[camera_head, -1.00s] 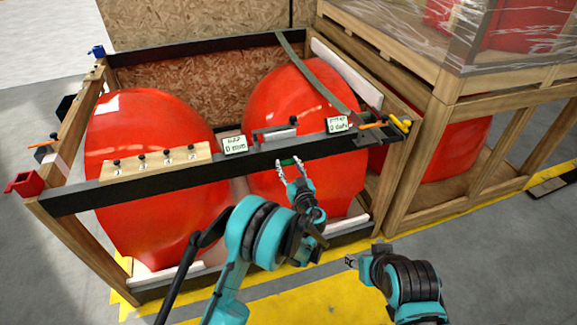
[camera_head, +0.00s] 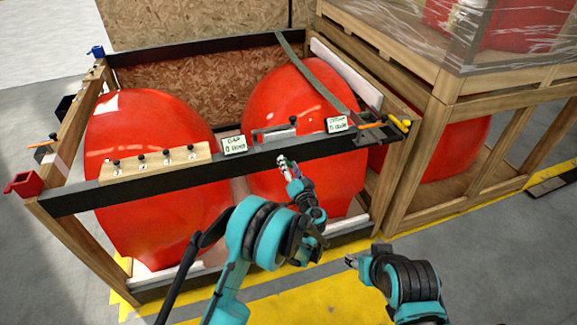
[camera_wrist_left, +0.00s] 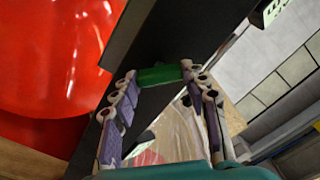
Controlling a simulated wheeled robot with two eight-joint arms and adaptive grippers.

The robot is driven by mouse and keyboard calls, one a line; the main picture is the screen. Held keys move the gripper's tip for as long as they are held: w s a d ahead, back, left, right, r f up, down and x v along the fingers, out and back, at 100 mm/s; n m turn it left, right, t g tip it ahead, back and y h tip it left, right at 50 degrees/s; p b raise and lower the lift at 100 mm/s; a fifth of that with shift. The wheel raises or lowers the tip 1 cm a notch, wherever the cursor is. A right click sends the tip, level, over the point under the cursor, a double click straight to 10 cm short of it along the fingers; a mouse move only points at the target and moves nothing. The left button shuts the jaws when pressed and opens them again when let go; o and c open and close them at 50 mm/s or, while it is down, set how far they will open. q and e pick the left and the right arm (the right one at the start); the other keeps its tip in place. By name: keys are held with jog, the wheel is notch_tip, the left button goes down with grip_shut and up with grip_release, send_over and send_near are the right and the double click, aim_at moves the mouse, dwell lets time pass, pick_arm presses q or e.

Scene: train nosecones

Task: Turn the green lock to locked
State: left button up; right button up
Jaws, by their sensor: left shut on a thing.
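The green lock (camera_wrist_left: 160,74) is a small green piece on the front face of the dark crossbar (camera_head: 98,192). In the left wrist view it sits between my left fingertips, one at each end. My left gripper (camera_head: 283,161) is shut on it at the bar. In the head view the fingers hide nearly all of the lock. Whether it stands at locked cannot be read. My right gripper (camera_head: 352,262) is away from the bar, low and to the right; its jaws are too small to judge.
Two big red nosecones (camera_head: 150,150) stand in the wooden crate behind the bar. A numbered wooden strip (camera_head: 155,162), label cards (camera_head: 235,145) and small tools lie along the bar. A second wooden crate (camera_head: 450,110) stands at the right.

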pick_arm(q)
jog(key=m, duration=0.4)
jog(key=shift+m, duration=0.3)
jog(key=shift+f+m, duration=0.1)
jog(key=shift+m, duration=2.2)
jog(key=o, duration=1.2)
jog(key=shift+c, duration=0.2)
jog(key=shift+s+d, duration=0.1)
jog(key=v, duration=1.1)
jog(key=shift+s, duration=0.35)
jog(key=shift+d, duration=0.1)
